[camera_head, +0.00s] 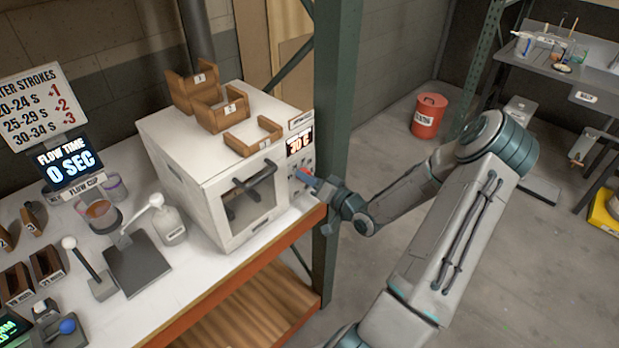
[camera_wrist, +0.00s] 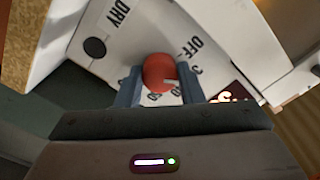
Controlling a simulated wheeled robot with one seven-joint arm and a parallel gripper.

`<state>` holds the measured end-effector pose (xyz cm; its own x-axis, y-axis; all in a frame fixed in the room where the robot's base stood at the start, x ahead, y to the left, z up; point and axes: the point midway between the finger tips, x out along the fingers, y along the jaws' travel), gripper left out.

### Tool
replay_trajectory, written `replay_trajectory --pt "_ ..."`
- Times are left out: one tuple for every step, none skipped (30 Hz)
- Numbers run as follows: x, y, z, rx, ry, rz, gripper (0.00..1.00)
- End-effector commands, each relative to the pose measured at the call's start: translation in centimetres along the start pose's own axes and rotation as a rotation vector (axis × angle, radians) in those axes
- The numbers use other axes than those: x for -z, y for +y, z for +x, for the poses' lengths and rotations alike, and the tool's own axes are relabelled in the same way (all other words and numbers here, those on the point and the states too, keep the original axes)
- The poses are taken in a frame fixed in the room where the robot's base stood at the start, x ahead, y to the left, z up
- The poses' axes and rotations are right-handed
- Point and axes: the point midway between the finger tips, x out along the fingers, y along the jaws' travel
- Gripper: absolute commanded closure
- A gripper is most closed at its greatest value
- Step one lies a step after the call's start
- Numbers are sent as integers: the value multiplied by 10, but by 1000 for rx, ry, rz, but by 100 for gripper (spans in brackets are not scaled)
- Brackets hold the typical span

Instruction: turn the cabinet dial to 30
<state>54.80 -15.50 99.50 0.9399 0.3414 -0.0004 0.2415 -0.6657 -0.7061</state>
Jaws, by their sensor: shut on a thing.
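The white cabinet (camera_head: 215,165) stands on the bench, with a dark-handled window door and a control panel at its right front edge. Its display (camera_head: 299,142) seems to read 30 C. The red dial (camera_wrist: 160,73) sits on the white panel in the wrist view, with a pale pointer mark toward its lower right. Printed marks such as OFF and DRY surround it; some numbers are partly hidden. My gripper (camera_wrist: 160,88) has its two fingers closed on either side of the dial. In the head view my gripper (camera_head: 312,183) reaches the panel from the right.
Wooden holders (camera_head: 222,107) sit on top of the cabinet. A green post (camera_head: 336,130) rises close behind my gripper. A red bin (camera_head: 428,117) stands on the floor; floor to the right is mostly open.

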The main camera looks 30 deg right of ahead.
Motion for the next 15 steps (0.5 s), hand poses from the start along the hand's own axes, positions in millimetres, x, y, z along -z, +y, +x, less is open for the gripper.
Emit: replay_trajectory --pt "1 1 0 -2 2 2 89" --pt "1 1 0 -2 2 2 89" --pt "1 1 0 -2 2 3 89" --pt "1 1 0 -2 2 3 89" --pt "1 1 0 -2 2 2 89" --pt "1 1 0 -2 2 2 89" --pt "1 1 0 -2 2 2 89" --pt "1 1 0 -2 2 2 89" --pt "1 1 0 -2 2 2 89" --pt "1 1 0 -2 2 2 89" --pt "1 1 0 -2 2 2 60" --pt "1 1 0 -2 2 2 49" --pt "1 1 0 -2 2 2 44" --pt "1 1 0 -1 2 1 44" --pt "0 0 0 -1 1 1 44"
